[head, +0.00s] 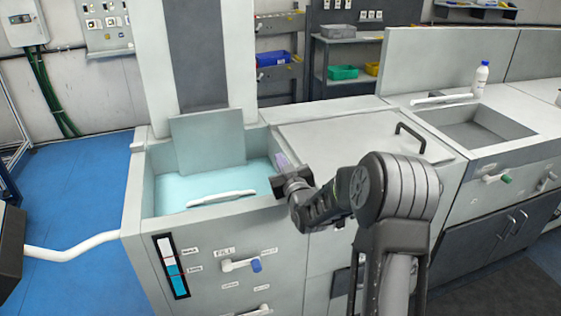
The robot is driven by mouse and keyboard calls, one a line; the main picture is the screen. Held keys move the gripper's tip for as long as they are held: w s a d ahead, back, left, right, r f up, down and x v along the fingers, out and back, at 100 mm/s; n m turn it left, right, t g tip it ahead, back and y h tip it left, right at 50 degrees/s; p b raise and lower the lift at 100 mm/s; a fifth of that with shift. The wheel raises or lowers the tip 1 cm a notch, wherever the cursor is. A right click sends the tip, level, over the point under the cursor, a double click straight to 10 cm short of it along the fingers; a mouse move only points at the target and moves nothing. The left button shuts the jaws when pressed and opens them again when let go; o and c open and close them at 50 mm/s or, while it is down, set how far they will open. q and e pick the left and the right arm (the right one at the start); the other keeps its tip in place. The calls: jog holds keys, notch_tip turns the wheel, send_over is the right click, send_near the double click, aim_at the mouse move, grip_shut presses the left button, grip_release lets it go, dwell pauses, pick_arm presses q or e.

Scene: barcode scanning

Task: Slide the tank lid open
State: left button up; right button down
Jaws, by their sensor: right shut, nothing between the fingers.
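The tank (140,190) stands at the left of the bench, its top open over pale blue liquid (190,188). A flat light-grey lid (340,128) with a black bar handle (409,138) lies level just right of the opening. My right gripper (281,172) is shut and empty at the right end of the tank opening, left of the lid and away from its handle. Whether its fingertips touch the lid's left edge or the tank rim cannot be told. My right arm hides part of the lid's front edge. My left gripper is out of view.
A grey upright plate (208,142) stands at the tank's back, and a white bar (221,198) lies by its front rim. A sink (485,133) and a white bottle (480,77) are at the right. Valve handles (240,265) stick out from the tank's front.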

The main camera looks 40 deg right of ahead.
jog(key=shift+w+a, duration=0.1)
jog(key=shift+a, duration=0.2)
jog(key=c, duration=1.4)
grip_release()
jog(key=shift+o, duration=0.2)
jog(key=v, duration=0.3)
jog(key=d+b+v, duration=0.1)
jog(key=v, duration=0.5)
jog(key=shift+s+d+b, duration=0.15)
jog(key=shift+s+b, duration=0.25)
jog(key=shift+s, duration=0.15)
